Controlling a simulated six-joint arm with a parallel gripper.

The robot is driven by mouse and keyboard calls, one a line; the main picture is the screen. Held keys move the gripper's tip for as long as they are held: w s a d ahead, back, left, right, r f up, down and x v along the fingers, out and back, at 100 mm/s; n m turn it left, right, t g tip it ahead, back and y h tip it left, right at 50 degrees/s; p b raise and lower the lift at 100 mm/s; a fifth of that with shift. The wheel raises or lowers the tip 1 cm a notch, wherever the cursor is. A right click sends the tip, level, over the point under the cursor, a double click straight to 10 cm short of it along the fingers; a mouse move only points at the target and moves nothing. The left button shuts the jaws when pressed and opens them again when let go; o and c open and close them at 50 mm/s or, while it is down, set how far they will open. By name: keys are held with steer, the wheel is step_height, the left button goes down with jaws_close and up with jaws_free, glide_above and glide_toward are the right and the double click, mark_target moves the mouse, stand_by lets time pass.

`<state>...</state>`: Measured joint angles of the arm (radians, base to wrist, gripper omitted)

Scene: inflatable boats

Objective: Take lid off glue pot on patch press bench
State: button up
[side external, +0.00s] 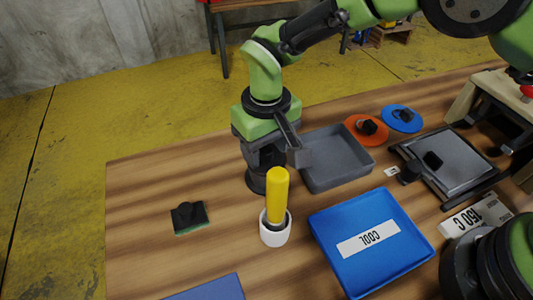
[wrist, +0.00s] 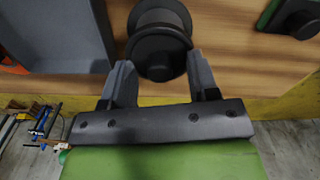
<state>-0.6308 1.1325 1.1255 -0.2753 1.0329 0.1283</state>
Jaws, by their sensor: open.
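The glue pot (side external: 256,183) is a dark, round pot that stands on the wooden bench below my gripper (side external: 280,155). In the wrist view its dark lid, with a wide round knob (wrist: 158,55), shows between the two fingers of my gripper (wrist: 160,68). The fingers are open, one on each side of the knob. Whether they touch it, I cannot tell. In the side view my gripper hides most of the lid.
A grey tray (side external: 335,185) stands close right of the pot. A white cup (side external: 275,236) with a yellow handle (side external: 278,195) stands in front. A blue tray (side external: 405,262) marked COOL, a black-handled pad (side external: 190,216) and orange (side external: 356,137) and blue (side external: 394,124) discs lie around.

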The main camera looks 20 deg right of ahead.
steer(key=c, duration=1)
